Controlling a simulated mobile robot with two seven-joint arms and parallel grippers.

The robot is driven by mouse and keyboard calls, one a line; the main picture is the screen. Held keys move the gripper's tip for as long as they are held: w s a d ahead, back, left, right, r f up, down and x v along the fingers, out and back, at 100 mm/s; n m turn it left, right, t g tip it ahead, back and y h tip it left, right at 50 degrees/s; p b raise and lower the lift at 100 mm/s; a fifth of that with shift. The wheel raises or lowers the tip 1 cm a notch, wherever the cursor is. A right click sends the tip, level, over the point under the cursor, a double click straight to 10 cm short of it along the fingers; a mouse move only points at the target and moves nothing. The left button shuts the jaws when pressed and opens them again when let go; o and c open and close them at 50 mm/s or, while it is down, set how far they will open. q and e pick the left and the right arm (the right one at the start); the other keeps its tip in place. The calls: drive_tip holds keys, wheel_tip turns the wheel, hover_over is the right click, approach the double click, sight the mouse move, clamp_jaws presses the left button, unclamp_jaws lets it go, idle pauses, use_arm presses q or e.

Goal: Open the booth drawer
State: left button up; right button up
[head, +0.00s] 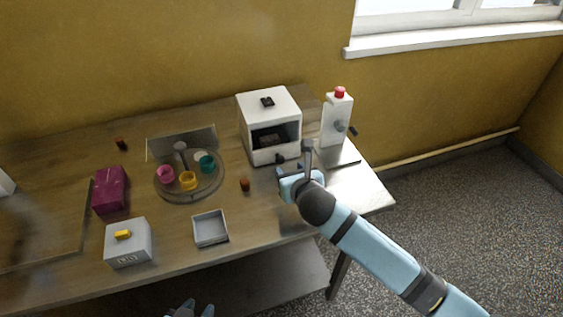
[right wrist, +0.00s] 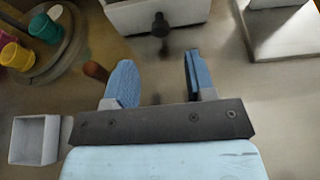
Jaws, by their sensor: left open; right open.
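The white booth (head: 284,109) stands at the back right of the table, with a dark open front. Its drawer front (right wrist: 180,13) is at the bottom, with a dark knob (right wrist: 160,27) sticking out. The knob also shows in the head view (head: 281,159). The drawer looks shut, its front about flush with the booth. My right gripper (head: 286,177) is open and empty in front of the booth. In the right wrist view its fingers (right wrist: 158,76) point at the drawer, with the knob ahead of the gap, apart from them. My left gripper (head: 191,311) is open at the bottom edge.
A white device with a red top (head: 337,117) stands right of the booth. A small brown piece (head: 244,184) lies left of my right gripper. A round stand (head: 188,196) with coloured cups, a grey open tray (head: 211,240), a magenta box (head: 107,199) and a grey box (head: 128,252) are further left.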

sight(281, 160)
drive_tip(key=x, duration=0.8)
drive_tip(key=shift+b, duration=0.3)
drive_tip(key=shift+c, duration=0.2)
